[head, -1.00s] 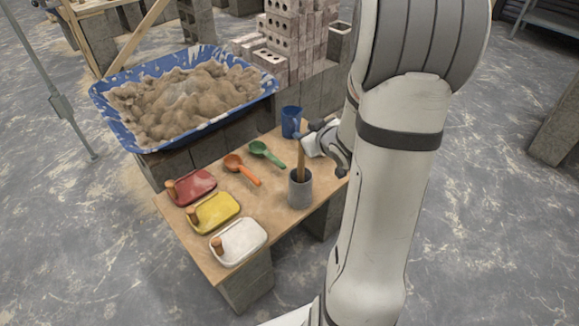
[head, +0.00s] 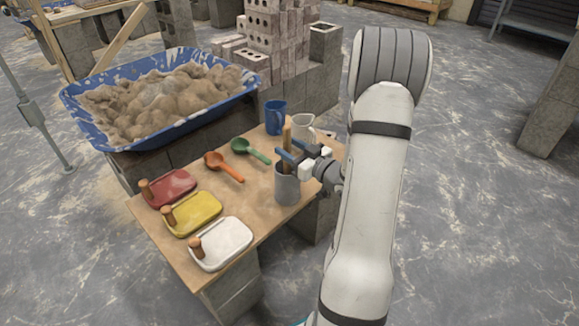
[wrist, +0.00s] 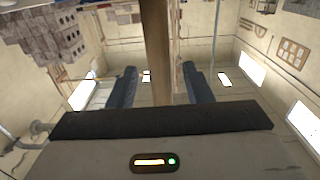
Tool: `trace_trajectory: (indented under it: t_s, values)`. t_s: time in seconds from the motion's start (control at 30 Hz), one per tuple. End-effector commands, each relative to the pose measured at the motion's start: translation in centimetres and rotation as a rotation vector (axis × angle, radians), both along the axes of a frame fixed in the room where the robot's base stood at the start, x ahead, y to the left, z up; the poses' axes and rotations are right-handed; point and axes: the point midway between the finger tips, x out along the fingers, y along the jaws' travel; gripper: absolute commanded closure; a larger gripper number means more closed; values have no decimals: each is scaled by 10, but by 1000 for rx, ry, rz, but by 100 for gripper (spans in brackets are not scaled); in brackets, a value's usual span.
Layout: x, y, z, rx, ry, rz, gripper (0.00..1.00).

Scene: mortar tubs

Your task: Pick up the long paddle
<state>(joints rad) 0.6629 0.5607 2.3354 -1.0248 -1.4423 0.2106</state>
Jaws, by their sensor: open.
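The long paddle (head: 287,132) is a wooden stick standing nearly upright in a grey pot (head: 287,188) at the table's right side. Its lower end is hidden inside the pot. My gripper (head: 291,152) is open above the pot's rim, coming from the right, with its blue fingers on either side of the stick. In the wrist view the paddle (wrist: 156,45) runs down between the two spread fingers, with gaps showing beside it. I cannot tell whether any part touches it.
A blue mug (head: 275,118) and a white jug (head: 302,127) stand close behind the pot. Green (head: 249,149) and orange (head: 222,166) scoops and red (head: 171,187), yellow (head: 192,214) and white (head: 221,243) wooden-knobbed pieces lie to the left. A blue mortar tub (head: 80,125) is behind.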

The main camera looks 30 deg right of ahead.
Motion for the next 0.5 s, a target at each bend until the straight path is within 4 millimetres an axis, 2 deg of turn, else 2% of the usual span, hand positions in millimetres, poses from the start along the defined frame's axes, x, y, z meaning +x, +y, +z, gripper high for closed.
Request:
trace_trajectory:
  t_s: [0.1, 0.2, 0.5]
  values:
    - [19, 7, 0, -3, -2, 3, 55]
    - [29, 10, 0, -2, -1, 2, 55]
    - [33, 11, 2, -1, 1, -2, 55]
